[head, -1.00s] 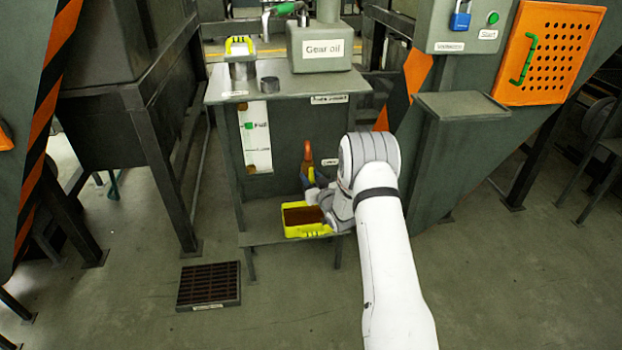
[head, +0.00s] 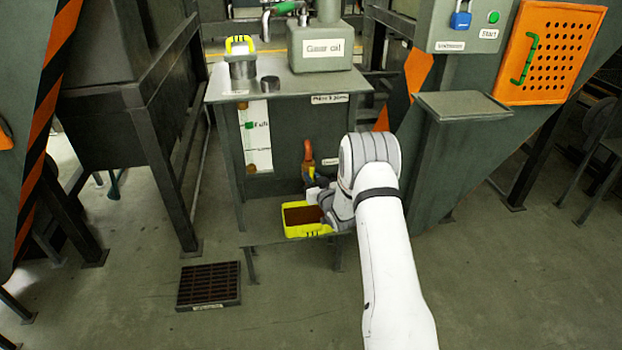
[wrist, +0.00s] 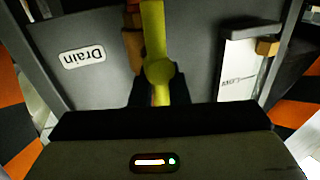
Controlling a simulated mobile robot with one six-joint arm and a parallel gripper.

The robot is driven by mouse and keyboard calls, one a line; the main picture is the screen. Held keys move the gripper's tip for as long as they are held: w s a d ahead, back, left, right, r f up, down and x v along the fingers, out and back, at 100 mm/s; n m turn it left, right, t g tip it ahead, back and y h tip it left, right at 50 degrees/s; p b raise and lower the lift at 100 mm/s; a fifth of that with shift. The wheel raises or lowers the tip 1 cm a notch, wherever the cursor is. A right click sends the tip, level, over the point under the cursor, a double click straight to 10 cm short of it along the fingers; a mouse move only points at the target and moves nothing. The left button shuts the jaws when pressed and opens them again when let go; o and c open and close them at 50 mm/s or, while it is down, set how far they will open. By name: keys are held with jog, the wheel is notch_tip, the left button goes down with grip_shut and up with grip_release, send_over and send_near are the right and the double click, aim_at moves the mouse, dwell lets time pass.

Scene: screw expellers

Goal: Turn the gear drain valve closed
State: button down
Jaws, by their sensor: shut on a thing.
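The drain valve has a yellow handle (wrist: 153,35) with a round hub, seen in the wrist view in front of an orange-brown fitting (wrist: 132,50). My gripper (wrist: 160,92) is shut on the yellow handle, with one dark finger on each side of it. In the head view the orange valve part (head: 308,148) stands on the front of the grey gear oil cabinet, with a bit of yellow below it. My arm and wrist hide most of the handle and the fingers there. The "Drain" label (wrist: 83,57) is upside down in the wrist view.
A yellow tray (head: 308,233) holding brown liquid sits on the low shelf (head: 262,237) below the valve. A level gauge (head: 256,137) is on the cabinet front to the left. A floor grate (head: 208,284) lies at front left. The floor around it is clear.

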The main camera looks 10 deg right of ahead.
jog(key=shift+f+b, duration=0.15)
jog(key=shift+b, duration=0.15)
jog(key=m+b, duration=0.2)
jog(key=b, duration=0.1)
jog(key=m+t+b, duration=0.1)
jog(key=m, duration=0.1)
jog(key=shift+d+f+b, duration=0.25)
jog(key=shift+b, duration=0.1)
jog(key=shift+d+f+m+t+h+b, duration=0.2)
jog(key=shift+m+t+h+b, duration=0.4)
jog(key=shift+m+b, duration=1.8)
jog(key=shift+d+f+m+t+h+b, duration=0.2)
jog(key=shift+m+h+b, duration=0.75)
jog(key=shift+m+b, duration=1.45)
jog(key=shift+d+f+m+t+h+b, duration=0.15)
jog(key=shift+m+t+h+b, duration=0.9)
jog(key=shift+m, duration=2.25)
jog(key=shift+r+m+g+y+b, duration=0.1)
jog(key=shift+m+g+y+b, duration=0.2)
jog(key=shift+g+b, duration=0.25)
jog(key=c, duration=1.5)
grip_release()
jog(key=shift+o, duration=0.2)
